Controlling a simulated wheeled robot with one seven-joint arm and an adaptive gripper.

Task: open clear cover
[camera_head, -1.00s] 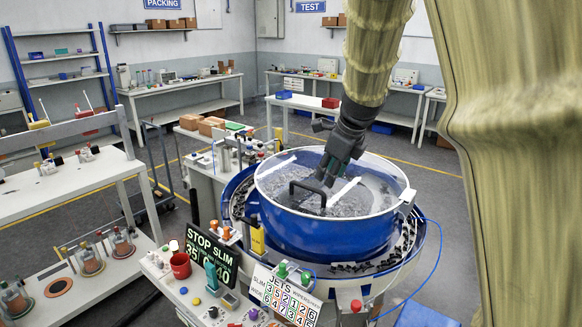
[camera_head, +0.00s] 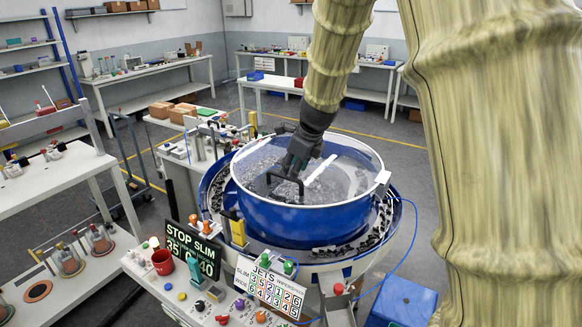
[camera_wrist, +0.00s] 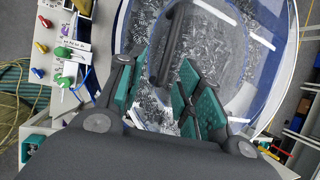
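The clear cover (camera_head: 345,175) lies closed over the blue bowl (camera_head: 310,217), with many small metal-looking parts showing through it. A black bar handle (camera_head: 270,184) stands on the cover's near left part. It also shows in the wrist view as a dark upright bar (camera_wrist: 172,45). My gripper (camera_head: 290,170) is over the cover, close beside and above the handle. In the wrist view my gripper (camera_wrist: 155,95) has its teal-padded fingers spread apart, with the lower end of the handle seen between or just beyond them. I cannot tell whether a finger touches the handle.
A dark track with small black parts (camera_head: 345,247) rings the bowl. A blue box (camera_head: 403,300) is at lower right.

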